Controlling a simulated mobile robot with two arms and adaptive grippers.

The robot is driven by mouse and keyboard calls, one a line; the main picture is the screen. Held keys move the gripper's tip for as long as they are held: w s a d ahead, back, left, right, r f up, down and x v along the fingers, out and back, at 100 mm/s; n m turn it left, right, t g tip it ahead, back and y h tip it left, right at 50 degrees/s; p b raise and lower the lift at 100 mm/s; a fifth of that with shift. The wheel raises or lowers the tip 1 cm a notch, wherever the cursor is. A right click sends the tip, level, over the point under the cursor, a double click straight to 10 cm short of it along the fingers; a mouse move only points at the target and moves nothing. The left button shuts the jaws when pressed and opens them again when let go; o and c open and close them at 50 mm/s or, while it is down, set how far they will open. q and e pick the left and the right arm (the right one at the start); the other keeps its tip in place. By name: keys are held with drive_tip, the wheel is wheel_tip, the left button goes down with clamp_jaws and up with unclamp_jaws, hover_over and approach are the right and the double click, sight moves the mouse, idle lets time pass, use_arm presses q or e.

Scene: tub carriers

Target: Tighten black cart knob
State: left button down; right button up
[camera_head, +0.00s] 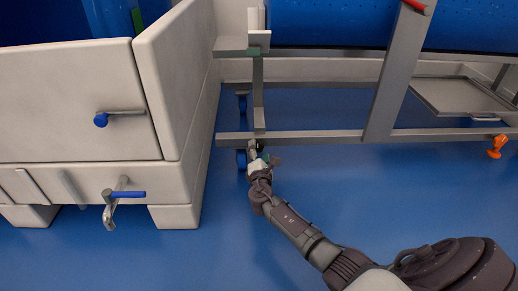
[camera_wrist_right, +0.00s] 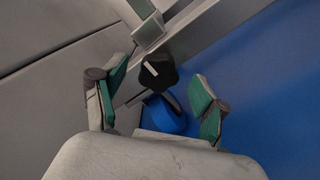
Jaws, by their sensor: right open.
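The black knob (camera_wrist_right: 158,72) with a white mark shows in the right wrist view, below a grey upright of the cart frame (camera_wrist_right: 147,28). My right gripper (camera_wrist_right: 160,83) is open, with its green-padded fingers apart on either side of the knob. I see no clear contact between the fingers and the knob. In the head view, my right gripper (camera_head: 259,160) is at the lower left corner of the cart's metal frame (camera_head: 320,137). The knob is hidden or too small to tell there. My left gripper is not in view.
A blue caster (camera_wrist_right: 165,115) is just below the knob. A large pale cabinet (camera_head: 80,100) with blue-ended handles (camera_head: 101,119) stands close on the left. An orange part (camera_head: 496,147) hangs at the right of the frame. The blue floor (camera_head: 190,260) is open in front.

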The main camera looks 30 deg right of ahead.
drive_tip(key=v, duration=0.5)
drive_tip(key=shift+s, duration=0.2)
drive_tip(key=shift+a, duration=0.1)
